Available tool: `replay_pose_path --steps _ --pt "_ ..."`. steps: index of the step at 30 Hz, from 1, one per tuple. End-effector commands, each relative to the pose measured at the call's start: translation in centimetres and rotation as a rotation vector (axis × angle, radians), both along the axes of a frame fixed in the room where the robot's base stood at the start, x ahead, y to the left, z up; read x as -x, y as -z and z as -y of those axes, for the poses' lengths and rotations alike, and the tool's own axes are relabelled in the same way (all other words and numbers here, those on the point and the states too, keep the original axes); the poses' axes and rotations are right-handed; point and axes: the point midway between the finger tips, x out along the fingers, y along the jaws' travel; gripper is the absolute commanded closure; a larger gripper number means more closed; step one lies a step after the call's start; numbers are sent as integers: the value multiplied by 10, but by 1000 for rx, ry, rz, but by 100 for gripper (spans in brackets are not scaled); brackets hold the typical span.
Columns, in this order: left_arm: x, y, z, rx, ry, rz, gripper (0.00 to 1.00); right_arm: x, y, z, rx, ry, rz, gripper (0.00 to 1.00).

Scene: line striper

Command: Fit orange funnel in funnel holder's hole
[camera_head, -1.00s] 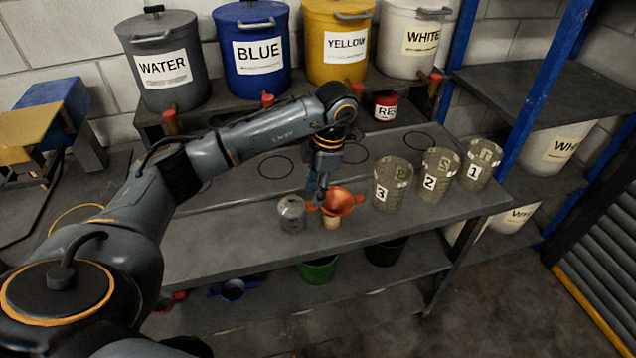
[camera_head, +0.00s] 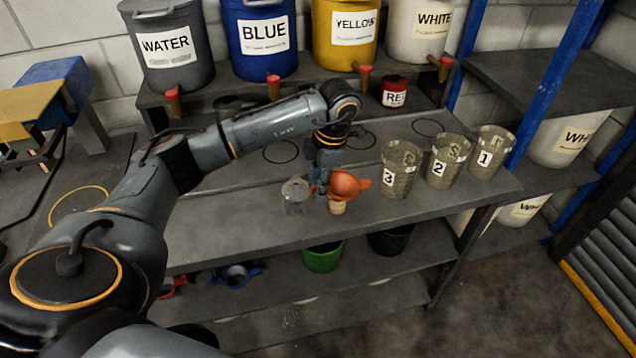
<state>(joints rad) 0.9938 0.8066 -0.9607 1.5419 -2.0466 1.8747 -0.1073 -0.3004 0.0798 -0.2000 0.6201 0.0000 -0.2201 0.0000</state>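The orange funnel (camera_head: 347,185) is near the front of the grey bench, right beside my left gripper (camera_head: 322,186). The gripper points down and appears shut on the funnel's left edge; its fingertips are small and partly merge with the funnel. A pale tan piece (camera_head: 337,207) shows directly under the funnel; I cannot tell whether it is the spout or a separate part. A clear, round container (camera_head: 296,195) stands just left of the gripper. I cannot clearly make out the funnel holder or its hole. My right gripper is not in view.
Clear beakers 3 (camera_head: 402,170), 2 (camera_head: 448,160) and 1 (camera_head: 491,151) stand right of the funnel. A red can (camera_head: 394,92) and labelled buckets stand behind. A blue funnel-like item (camera_head: 235,275) and a green bucket (camera_head: 323,257) are on the lower shelf. The bench front is clear.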

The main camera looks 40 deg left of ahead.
Motion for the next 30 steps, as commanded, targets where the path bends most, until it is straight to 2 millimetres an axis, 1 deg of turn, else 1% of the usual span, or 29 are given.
replay_pose_path --steps 1,3,11,30 --pt "0 0 0 0 0 0 87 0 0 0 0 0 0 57" --pt "0 0 0 0 0 0 100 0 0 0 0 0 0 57" --pt "0 -2 0 1 0 1 100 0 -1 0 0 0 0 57" --pt "0 -40 0 0 0 0 100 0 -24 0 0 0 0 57"
